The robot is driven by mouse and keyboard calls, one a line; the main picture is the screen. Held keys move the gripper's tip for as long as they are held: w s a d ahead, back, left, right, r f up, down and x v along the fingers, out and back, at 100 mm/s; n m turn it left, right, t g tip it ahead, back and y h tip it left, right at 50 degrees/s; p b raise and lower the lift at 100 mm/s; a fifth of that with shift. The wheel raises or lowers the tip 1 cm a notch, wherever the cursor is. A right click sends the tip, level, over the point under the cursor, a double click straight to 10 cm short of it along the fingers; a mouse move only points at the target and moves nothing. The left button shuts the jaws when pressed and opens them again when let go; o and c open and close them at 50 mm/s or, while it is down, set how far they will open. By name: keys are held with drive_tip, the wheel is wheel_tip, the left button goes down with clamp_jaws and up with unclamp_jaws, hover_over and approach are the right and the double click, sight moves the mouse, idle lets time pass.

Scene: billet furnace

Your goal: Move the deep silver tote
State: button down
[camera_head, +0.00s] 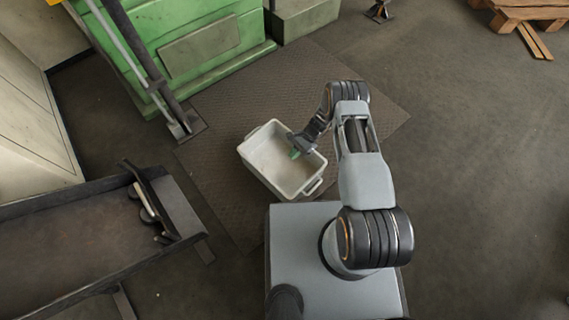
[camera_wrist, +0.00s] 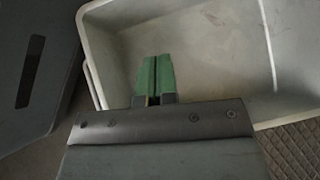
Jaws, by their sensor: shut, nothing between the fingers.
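The deep silver tote (camera_head: 268,181) is an open, light grey, empty-looking bin with a handle at each end. It stands on a dark textured mat in front of my base. My gripper (camera_head: 294,154) is over the tote's right side in the head view, with its green fingers together. In the wrist view my gripper (camera_wrist: 155,75) is shut and empty, its green fingertips in front of the tote's pale inside (camera_wrist: 205,50). Part of a handle shows left of the fingers. I cannot tell whether the fingers touch the tote.
A green machine (camera_head: 205,45) stands behind the mat, with a grey-green box (camera_head: 303,16) beside it. A dark metal trough (camera_head: 75,235) is at the left. A wooden pallet (camera_head: 528,10) lies at the far right. The floor on the right is clear.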

drive_tip(key=s+a+r+b+x, duration=0.1)
drive_tip(key=r+b+x, duration=0.1)
drive_tip(key=x, duration=1)
drive_tip(key=shift+a+b, duration=0.25)
drive_tip(key=shift+b, duration=0.3)
